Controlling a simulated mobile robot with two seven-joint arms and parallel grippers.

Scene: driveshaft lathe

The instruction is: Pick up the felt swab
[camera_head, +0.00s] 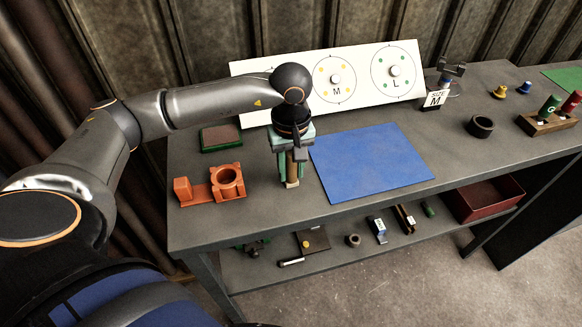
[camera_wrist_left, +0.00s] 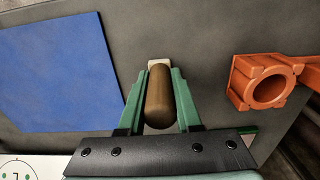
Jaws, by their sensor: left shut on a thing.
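The felt swab (camera_wrist_left: 159,95) has a brown wooden handle and a pale end piece. In the wrist view it lies between the two green fingers of my left gripper (camera_wrist_left: 158,108), which is shut on its handle. In the head view my left gripper (camera_head: 291,168) points down over the workbench, between the orange fixture and the blue mat. The swab's pale lower end (camera_head: 292,184) shows below the fingers, close to the bench top. I cannot tell whether it touches the bench. My right gripper is not in view.
The orange fixture (camera_head: 203,193) stands left of the gripper, and the blue mat (camera_head: 371,162) lies right. A white board (camera_head: 362,93) with marked circles stands behind. A dark ring (camera_head: 481,126) and a wooden rack (camera_head: 549,124) are further right. A lower shelf holds a red bin (camera_head: 488,201).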

